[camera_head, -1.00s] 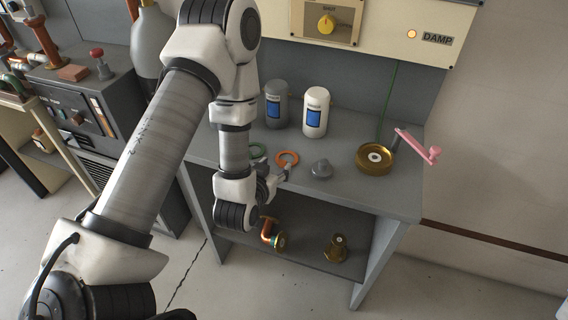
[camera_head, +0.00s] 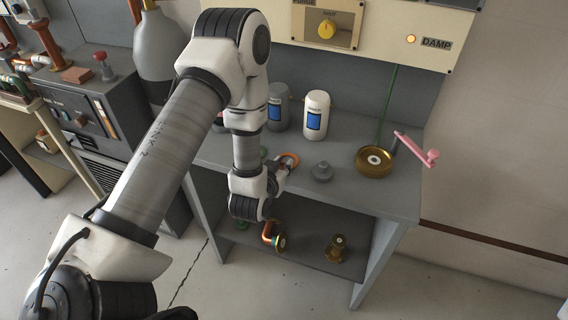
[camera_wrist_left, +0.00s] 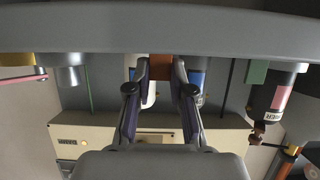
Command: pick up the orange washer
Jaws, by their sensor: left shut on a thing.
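The orange washer (camera_head: 292,158) is at the front part of the grey bench top, left of a grey knob-like part. My left gripper (camera_head: 285,170) reaches it from the front, and its fingers overlap the washer's near side. In the left wrist view, the two fingertips (camera_wrist_left: 160,70) are closed on the orange washer (camera_wrist_left: 160,65), which shows edge-on between them. I cannot tell whether the washer is clear of the bench. My right gripper is in neither view.
The grey knob-like part (camera_head: 322,171) is just right of the washer. Grey and white bottles (camera_head: 316,116) stand behind. A brass wheel (camera_head: 374,162) and a pink crank (camera_head: 418,150) are at the right. A green ring (camera_wrist_left: 257,72) is near the gripper. Fittings lie on the lower shelf (camera_head: 310,262).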

